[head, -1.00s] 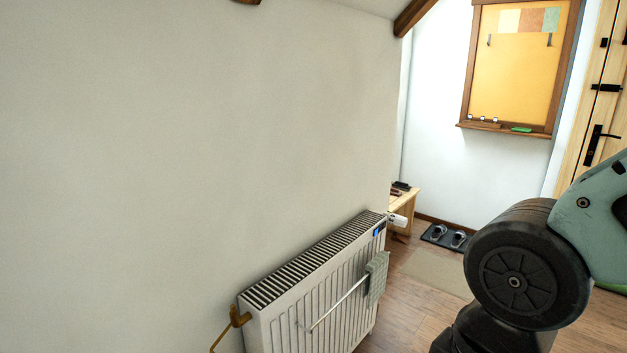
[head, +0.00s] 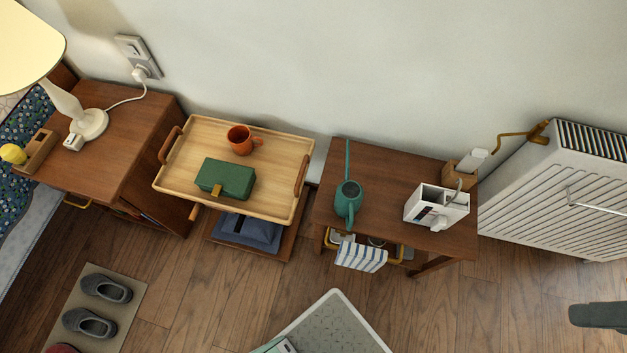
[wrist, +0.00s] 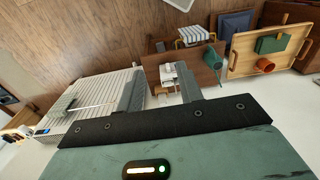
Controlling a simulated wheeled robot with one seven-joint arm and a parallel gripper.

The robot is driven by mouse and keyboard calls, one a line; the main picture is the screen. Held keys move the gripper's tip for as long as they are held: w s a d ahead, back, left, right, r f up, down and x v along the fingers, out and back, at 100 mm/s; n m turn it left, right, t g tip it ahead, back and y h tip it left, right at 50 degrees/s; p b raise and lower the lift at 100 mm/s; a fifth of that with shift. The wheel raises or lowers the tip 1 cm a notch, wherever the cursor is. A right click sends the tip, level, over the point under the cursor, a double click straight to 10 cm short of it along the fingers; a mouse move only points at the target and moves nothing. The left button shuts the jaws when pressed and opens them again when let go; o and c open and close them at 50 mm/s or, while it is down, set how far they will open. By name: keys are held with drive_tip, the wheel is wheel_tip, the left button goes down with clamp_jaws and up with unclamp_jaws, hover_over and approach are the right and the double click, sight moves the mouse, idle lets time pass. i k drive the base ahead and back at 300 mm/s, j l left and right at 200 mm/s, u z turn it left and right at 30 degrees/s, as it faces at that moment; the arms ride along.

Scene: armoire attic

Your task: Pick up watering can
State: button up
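The green watering can (head: 348,198) stands upright at the left part of a dark wooden side table (head: 390,180) against the wall in the head view. Its long thin spout points toward the wall and its handle toward the room. In the wrist view the watering can (wrist: 214,60) shows at the upper right, partly in front of the table's edge. My gripper (wrist: 156,80) has its two fingers spread apart with nothing between them. It is well away from the can, which lies to the right of the fingers in the wrist view.
Beside the can on the table is a white box holder (head: 436,207). A wooden tray (head: 283,195) with an orange mug and green box is to the left. A striped cloth (head: 361,256) hangs at the table's front. A radiator (head: 560,195) stands right. Floor in front is partly clear.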

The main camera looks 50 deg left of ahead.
sight(350, 194)
drive_tip(key=u, duration=1.45)
